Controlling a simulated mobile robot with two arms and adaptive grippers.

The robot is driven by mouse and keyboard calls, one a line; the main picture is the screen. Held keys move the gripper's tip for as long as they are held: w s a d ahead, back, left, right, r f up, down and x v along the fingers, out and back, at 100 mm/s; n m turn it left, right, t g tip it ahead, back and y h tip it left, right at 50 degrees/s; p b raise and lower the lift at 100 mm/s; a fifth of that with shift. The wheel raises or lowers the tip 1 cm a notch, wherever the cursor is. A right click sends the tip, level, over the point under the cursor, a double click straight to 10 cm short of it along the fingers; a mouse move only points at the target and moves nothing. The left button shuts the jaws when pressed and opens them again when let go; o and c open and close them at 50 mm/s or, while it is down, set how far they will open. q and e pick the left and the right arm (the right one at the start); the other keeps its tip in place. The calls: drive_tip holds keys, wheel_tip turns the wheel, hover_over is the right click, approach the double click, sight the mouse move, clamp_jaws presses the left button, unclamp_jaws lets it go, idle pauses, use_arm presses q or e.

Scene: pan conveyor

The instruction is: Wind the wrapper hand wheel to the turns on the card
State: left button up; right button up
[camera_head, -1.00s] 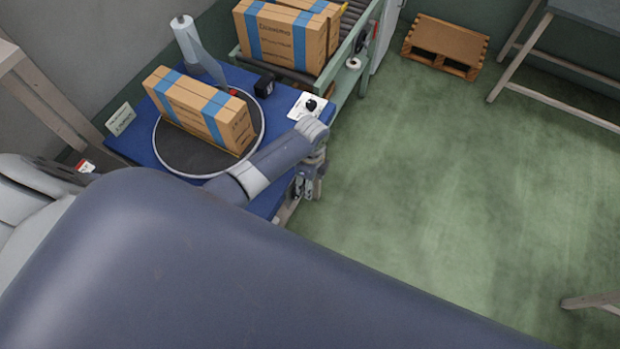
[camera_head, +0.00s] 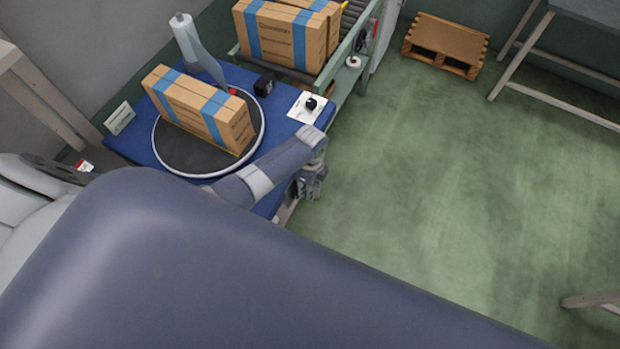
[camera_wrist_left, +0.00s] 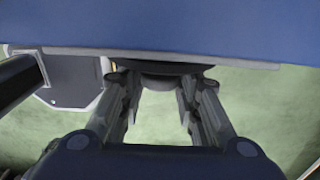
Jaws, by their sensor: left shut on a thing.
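My left gripper (camera_head: 313,188) is at the front right edge of the blue wrapper table (camera_head: 262,205), low beside its side. In the left wrist view its fingers (camera_wrist_left: 160,100) stand a little apart around a dark grey rounded part, which I take as the hand wheel (camera_wrist_left: 165,82), just under the blue edge. Most of the wheel is hidden. A taped carton (camera_head: 190,100) stands on the round dark turntable (camera_head: 180,155). A film roll post (camera_head: 185,35) with pale film stands behind it. A small card (camera_head: 120,117) stands at the table's left; its writing is unreadable. My right gripper is not in view.
A white plate with a black knob (camera_head: 309,104) and a small black box (camera_head: 264,85) are on the table. More cartons (camera_head: 280,38) sit on the roller conveyor behind. A wooden pallet (camera_head: 445,45) lies at the back.

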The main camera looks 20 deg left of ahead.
use_arm(q)
drive_tip(key=shift+d, duration=0.1)
drive_tip(key=shift+w+f+g+b, duration=0.2)
drive_tip(key=shift+g+b, duration=0.4)
drive_tip(key=shift+b, duration=0.2)
drive_tip(key=g+b, duration=0.1)
drive_tip(key=b, duration=0.2)
drive_tip(key=g+b, duration=0.2)
drive_tip(key=b, duration=0.1)
drive_tip(key=g+b, duration=0.2)
drive_tip(key=b, duration=0.2)
drive_tip(key=shift+w+d+f, duration=0.1)
drive_tip(key=shift+w+f, duration=0.15)
drive_tip(key=shift+r+g+b, duration=0.15)
drive_tip(key=shift+g+b, duration=0.25)
drive_tip(key=shift+b, duration=0.6)
drive_tip(key=shift+r, duration=0.1)
drive_tip(key=o, duration=1.1)
drive_tip(key=shift+r, duration=0.1)
